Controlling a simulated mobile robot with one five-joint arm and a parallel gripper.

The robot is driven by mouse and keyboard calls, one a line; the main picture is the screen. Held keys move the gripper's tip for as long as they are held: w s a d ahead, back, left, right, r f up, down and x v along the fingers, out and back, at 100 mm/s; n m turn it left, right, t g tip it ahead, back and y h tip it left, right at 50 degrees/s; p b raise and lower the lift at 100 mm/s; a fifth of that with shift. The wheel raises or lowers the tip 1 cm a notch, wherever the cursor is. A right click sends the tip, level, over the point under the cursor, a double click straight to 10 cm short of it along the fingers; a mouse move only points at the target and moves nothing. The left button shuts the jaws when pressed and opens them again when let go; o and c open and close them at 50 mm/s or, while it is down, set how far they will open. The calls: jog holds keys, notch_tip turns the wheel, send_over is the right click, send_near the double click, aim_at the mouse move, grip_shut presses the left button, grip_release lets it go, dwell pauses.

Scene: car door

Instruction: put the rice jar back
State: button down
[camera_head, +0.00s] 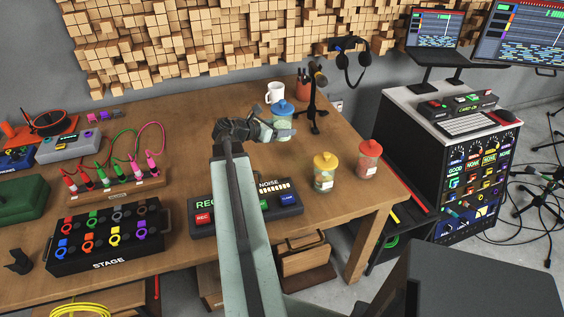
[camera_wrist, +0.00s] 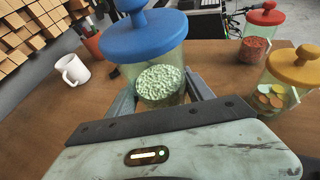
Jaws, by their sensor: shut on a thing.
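The rice jar is a clear jar with a blue lid and pale grains inside. In the wrist view the jar (camera_wrist: 160,84) stands between the two fingers of my gripper (camera_wrist: 161,97), which is shut on its body. In the head view the jar (camera_head: 282,123) is near the back right of the wooden table, at the end of my gripper (camera_head: 270,131). I cannot tell whether its base touches the table. A yellow-lidded jar (camera_head: 324,177) with coloured discs and a red-lidded jar (camera_head: 368,163) with red contents stand at the table's right end.
A white mug (camera_head: 274,92), a pen cup (camera_head: 304,84) and a black microphone stand (camera_head: 315,108) are close behind and beside the jar. A button box (camera_head: 290,198) lies at the front. Bare tabletop (camera_head: 345,125) shows between the stand and the red-lidded jar.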

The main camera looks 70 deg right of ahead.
notch_tip(320, 180, down, 10)
jog(key=b, duration=1)
jog(key=shift+r, duration=0.2)
jog(key=shift+f, duration=0.2)
jog(key=shift+c, duration=2)
grip_release()
